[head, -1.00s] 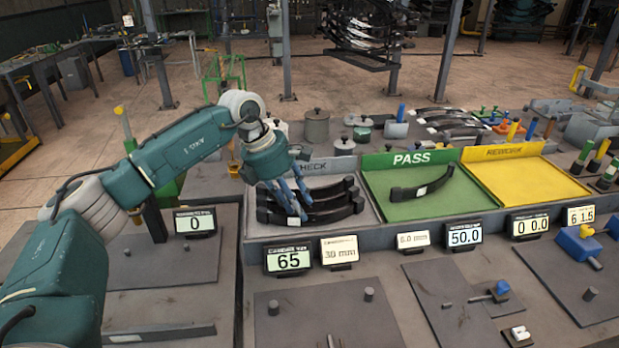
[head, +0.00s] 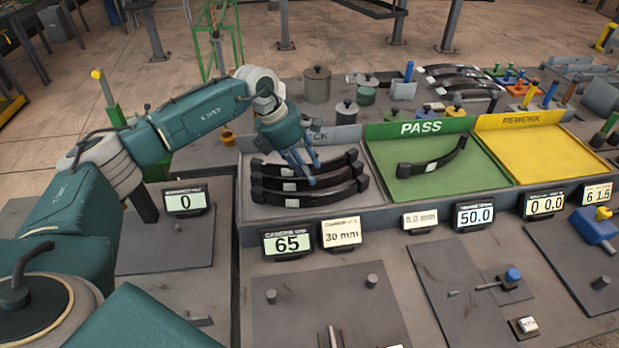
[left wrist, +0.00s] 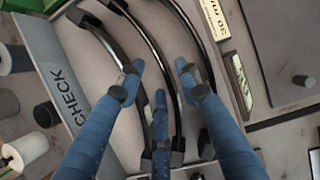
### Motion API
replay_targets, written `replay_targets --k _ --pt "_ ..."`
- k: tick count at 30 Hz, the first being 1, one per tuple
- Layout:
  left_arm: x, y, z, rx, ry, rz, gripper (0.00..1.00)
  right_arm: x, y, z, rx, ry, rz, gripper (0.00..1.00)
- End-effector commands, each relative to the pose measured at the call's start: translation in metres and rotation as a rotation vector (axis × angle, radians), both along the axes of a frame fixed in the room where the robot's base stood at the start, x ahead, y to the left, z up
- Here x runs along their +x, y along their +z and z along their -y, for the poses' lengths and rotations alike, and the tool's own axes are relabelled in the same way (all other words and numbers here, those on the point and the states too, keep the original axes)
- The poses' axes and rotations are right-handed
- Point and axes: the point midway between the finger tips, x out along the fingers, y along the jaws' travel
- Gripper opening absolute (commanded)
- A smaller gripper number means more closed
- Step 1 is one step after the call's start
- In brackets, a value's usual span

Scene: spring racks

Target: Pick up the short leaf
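Several dark, curved leaves lie in the grey CHECK tray (head: 262,212): a back leaf (head: 340,163), a middle leaf (head: 335,180) and a front leaf (head: 345,191). I cannot tell which is the short leaf. One more dark leaf (head: 432,161) lies alone in the green PASS tray (head: 392,188). My left gripper (head: 301,166) points down over the CHECK leaves, near their middle. In the left wrist view its blue fingers (left wrist: 158,82) are spread apart, on both sides of the middle leaf (left wrist: 163,48), with nothing clasped. My right gripper is not in view.
The yellow REWORK tray (head: 545,152) is empty. Canisters (head: 317,84) and more leaves (head: 460,78) stand behind the trays.

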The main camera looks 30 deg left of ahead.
Motion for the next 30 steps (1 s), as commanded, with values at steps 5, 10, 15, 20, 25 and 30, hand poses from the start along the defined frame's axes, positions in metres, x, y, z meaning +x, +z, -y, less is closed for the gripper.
replay_targets --k 5,10,15,20,25,30 --pt "0.007 -0.025 0.009 -0.001 -0.001 -0.004 0.34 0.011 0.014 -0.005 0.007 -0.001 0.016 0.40" --pt "0.011 -0.040 0.013 -0.001 -0.001 -0.001 0.34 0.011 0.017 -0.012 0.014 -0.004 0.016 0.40" --pt "0.011 -0.041 0.013 0.000 0.000 0.000 0.34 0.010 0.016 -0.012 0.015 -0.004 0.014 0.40" --pt "0.011 -0.041 0.013 0.000 0.000 0.000 0.14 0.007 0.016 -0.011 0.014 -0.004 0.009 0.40" --pt "0.011 -0.041 0.013 0.000 -0.001 0.000 0.00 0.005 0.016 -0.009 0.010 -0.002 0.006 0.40" --pt "0.013 -0.037 0.013 -0.003 0.000 0.007 0.00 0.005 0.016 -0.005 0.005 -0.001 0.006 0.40"
